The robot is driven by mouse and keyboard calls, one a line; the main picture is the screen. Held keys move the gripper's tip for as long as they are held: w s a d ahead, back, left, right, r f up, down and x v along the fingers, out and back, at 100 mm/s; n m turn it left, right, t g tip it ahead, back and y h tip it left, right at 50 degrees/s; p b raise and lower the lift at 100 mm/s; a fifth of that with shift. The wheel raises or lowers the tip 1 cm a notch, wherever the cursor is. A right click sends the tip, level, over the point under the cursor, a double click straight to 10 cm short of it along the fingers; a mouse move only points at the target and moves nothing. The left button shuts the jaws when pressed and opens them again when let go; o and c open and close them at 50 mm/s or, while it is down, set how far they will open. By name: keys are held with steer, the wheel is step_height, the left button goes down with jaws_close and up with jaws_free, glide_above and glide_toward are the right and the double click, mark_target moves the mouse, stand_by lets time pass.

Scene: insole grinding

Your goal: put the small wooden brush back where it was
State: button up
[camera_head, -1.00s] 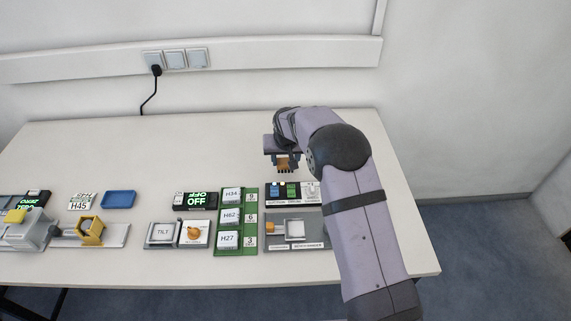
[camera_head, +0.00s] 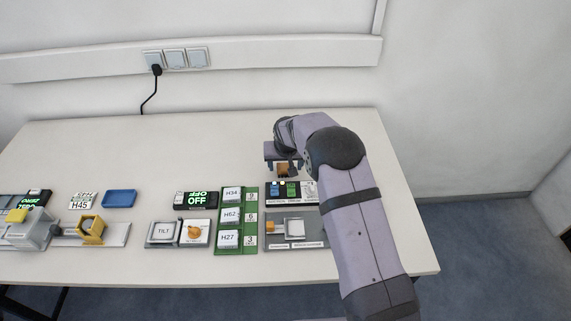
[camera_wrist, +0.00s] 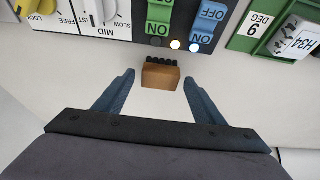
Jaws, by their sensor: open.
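The small wooden brush (camera_wrist: 161,77) is a brown block with a row of dark bristles along its far side in the wrist view. It is at the table just behind the switch panel, and also shows in the head view (camera_head: 283,170) below my gripper. My gripper (camera_wrist: 158,79) is open. Its two blue fingers stand one on each side of the brush with a visible gap on both sides. In the head view my gripper (camera_head: 284,165) is partly hidden by my own wrist.
The black switch panel (camera_head: 291,199) with blue and green rockers and a knob lies close in front of the brush. A grey fixture (camera_head: 310,230), green label rack (camera_head: 236,243) and blue tray (camera_head: 119,199) lie nearby. The back of the table is clear.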

steer(key=shift+r, duration=0.15)
steer(key=b+v, duration=0.2)
steer(key=v, duration=1)
steer(key=s+d+f+g, duration=0.1)
steer(key=s+d, duration=0.2)
steer(key=s, duration=0.8)
steer(key=s+d+f+g, duration=0.1)
steer(key=s+d, duration=0.3)
steer(key=s, duration=0.7)
steer(key=s+d+f+g, duration=0.2)
steer(key=s+d, duration=0.2)
steer(key=s, duration=0.7)
steer(key=shift+s+d+g, duration=0.25)
steer(key=shift+s+g, duration=0.05)
steer(key=shift+s, duration=0.1)
steer(key=shift+r, duration=0.3)
